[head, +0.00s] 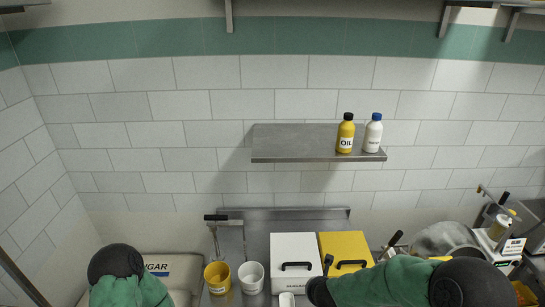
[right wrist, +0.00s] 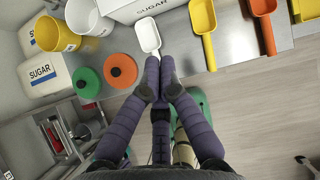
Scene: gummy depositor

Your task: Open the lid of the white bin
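The white bin (head: 295,249) stands on the counter in the head view, its lid shut and a black handle (head: 296,265) on top. Its front, lettered SUGAR, shows at the top of the right wrist view (right wrist: 140,10). A white scoop (right wrist: 148,34) lies in front of it. My right gripper (right wrist: 160,66) has its fingers closed together over the scoop's handle and appears shut on it; the fingers hide most of the handle. My left arm (head: 120,264) shows at lower left in the head view, with its gripper out of view.
A yellow bin (head: 342,243) stands right of the white bin. A yellow bucket (head: 217,278) and a white bucket (head: 251,278) stand to its left. Yellow (right wrist: 203,18) and orange (right wrist: 262,6) scoops lie along the counter edge. A shelf (head: 290,142) with two bottles is above.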

